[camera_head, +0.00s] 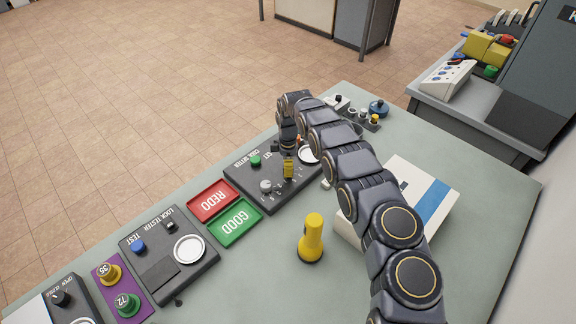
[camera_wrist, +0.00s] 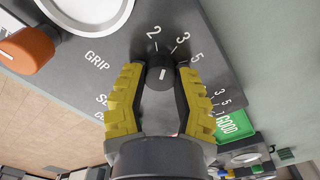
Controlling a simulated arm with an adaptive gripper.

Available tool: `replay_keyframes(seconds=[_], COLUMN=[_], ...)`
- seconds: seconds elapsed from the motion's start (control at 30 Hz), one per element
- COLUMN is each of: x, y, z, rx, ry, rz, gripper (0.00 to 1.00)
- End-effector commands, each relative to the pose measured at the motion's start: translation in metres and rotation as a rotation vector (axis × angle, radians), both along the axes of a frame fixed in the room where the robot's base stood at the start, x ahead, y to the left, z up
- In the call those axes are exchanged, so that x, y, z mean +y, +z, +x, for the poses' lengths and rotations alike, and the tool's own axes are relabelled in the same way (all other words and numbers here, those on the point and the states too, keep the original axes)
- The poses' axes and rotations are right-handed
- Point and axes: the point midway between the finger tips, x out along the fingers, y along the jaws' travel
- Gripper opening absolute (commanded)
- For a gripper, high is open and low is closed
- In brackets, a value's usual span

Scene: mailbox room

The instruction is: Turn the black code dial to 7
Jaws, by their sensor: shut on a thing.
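The black dial (camera_wrist: 160,73) sits on the dark panel between the two yellow fingers of my gripper (camera_wrist: 160,76) in the wrist view. My gripper is shut on it from both sides. A short white mark on the dial's top points roughly up in the picture, toward the numeral 2 or just beside it. The numerals 2, 3 and 5 show around it; no 7 is readable on its scale. In the head view, the yellow fingertips of my gripper (camera_head: 288,169) are over the code setter box (camera_head: 257,202), and the dial cannot be made out there.
A grey knob (camera_head: 265,186) and a green button (camera_head: 255,160) are on the same box. Red (camera_head: 213,200) and green (camera_head: 235,223) trays lie beside it. A yellow flashlight (camera_head: 312,238) stands nearby. An orange knob (camera_wrist: 28,48) shows in the wrist view.

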Motion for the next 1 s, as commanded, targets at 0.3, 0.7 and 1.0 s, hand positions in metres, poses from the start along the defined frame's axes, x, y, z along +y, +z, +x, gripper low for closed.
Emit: replay_keyframes(seconds=[0.3, 0.7, 1.0], x=[-0.0002, -0.0005, -0.0005], y=[-0.0021, -0.0026, -0.0027], z=[-0.0009, -0.0012, -0.0013], rx=[0.002, 0.003, 0.003], ry=[-0.303, -0.683, -0.967], rz=[-0.001, -0.002, -0.002], gripper=[0.00, 0.00, 0.00])
